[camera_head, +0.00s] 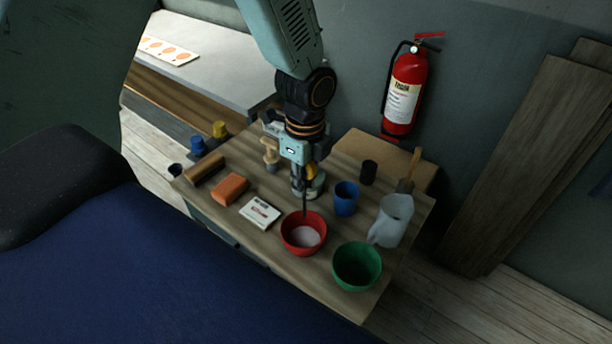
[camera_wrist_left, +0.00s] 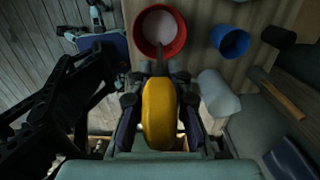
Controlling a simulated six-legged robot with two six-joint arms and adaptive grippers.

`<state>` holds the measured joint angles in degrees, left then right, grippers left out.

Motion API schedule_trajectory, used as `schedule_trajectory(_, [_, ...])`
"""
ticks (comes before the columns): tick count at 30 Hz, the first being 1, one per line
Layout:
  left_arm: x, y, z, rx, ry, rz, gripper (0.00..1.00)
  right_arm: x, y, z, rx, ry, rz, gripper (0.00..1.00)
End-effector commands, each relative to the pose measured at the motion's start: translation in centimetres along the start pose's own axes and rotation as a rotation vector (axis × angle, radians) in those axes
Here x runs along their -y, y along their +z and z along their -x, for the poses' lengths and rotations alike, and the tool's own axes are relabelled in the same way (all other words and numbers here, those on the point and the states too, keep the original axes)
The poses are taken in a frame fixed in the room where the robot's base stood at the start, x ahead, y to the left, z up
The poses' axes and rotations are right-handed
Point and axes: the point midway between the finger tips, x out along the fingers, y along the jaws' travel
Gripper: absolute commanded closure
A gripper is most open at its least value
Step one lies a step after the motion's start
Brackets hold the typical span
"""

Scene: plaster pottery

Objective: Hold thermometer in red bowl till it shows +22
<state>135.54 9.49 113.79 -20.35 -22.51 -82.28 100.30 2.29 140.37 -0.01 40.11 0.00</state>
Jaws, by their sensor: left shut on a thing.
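My left gripper (camera_head: 307,172) is shut on the thermometer, above the wooden table. The thermometer's yellow body (camera_wrist_left: 159,115) lies between the fingers in the wrist view. Its thin dark probe (camera_head: 304,203) points down to the red bowl (camera_head: 302,250) and reaches over its far rim. The red bowl also shows in the wrist view (camera_wrist_left: 179,38), with pale contents inside. I cannot tell whether the probe tip touches these contents. The thermometer's reading is not visible. My right gripper is not in view.
A green bowl (camera_head: 357,279) stands right of the red bowl. A blue cup (camera_head: 345,199) and a white pitcher (camera_head: 393,219) stand behind it. A dark cup (camera_head: 369,172) is farther back.

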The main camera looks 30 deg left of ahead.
Motion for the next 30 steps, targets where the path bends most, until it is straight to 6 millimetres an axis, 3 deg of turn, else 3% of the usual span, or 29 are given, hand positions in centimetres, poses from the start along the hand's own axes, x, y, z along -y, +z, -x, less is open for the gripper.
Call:
schedule_trajectory(17, [0.2,0.0,-4.2,0.000,0.001,-0.001,1.00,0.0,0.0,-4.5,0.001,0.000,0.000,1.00])
schedule_trajectory(30, [0.3,-0.1,-7.0,0.000,0.001,0.000,1.00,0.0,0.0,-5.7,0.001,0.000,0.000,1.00])
